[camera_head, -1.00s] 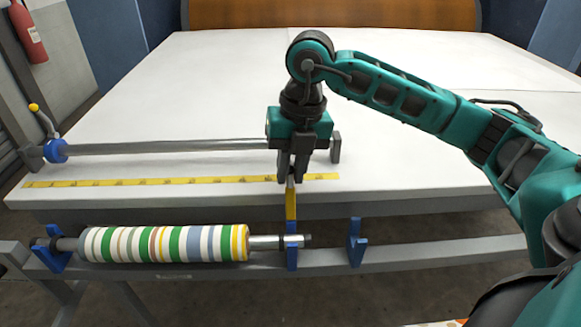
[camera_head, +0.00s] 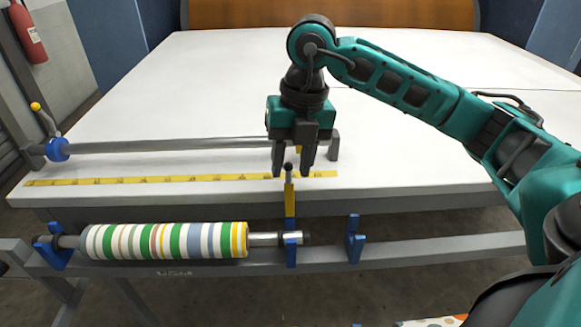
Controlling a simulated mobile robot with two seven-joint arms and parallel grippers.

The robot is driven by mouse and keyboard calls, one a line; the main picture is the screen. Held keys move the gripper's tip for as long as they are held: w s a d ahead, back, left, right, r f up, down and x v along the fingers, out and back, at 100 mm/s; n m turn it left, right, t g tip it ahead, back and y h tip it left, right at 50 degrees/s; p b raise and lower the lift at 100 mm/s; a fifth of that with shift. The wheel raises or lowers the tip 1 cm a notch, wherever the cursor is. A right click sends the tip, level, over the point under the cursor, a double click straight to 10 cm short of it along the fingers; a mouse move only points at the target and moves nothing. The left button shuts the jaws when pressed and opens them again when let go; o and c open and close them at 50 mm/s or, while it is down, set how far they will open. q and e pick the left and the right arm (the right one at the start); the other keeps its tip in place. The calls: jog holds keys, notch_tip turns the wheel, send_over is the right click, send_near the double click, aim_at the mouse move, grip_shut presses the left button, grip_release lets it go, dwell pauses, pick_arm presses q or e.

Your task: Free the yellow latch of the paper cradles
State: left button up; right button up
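The yellow latch (camera_head: 290,201) stands upright at the right end of the paper roll's shaft, with a dark knob on top. Its foot is at a blue cradle (camera_head: 291,256) on the grey rail. A striped paper roll (camera_head: 165,241) lies with its shaft across this cradle and another blue cradle (camera_head: 55,258) at the left. My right gripper (camera_head: 292,172) points down just above and around the latch knob. Its fingers are apart, with gaps beside the knob. My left gripper is not in view.
A separate blue cradle (camera_head: 354,243) stands empty on the rail (camera_head: 430,249) to the right. Behind the latch are a yellow measuring strip (camera_head: 150,181) and a grey bar (camera_head: 180,146) on the white table (camera_head: 420,150). The table's middle is clear.

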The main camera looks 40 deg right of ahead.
notch_tip(320, 180, up, 11)
jog(key=d+p, duration=0.1)
jog(key=shift+s+d, duration=0.2)
jog(key=shift+s, duration=0.15)
jog(key=shift+f, duration=0.1)
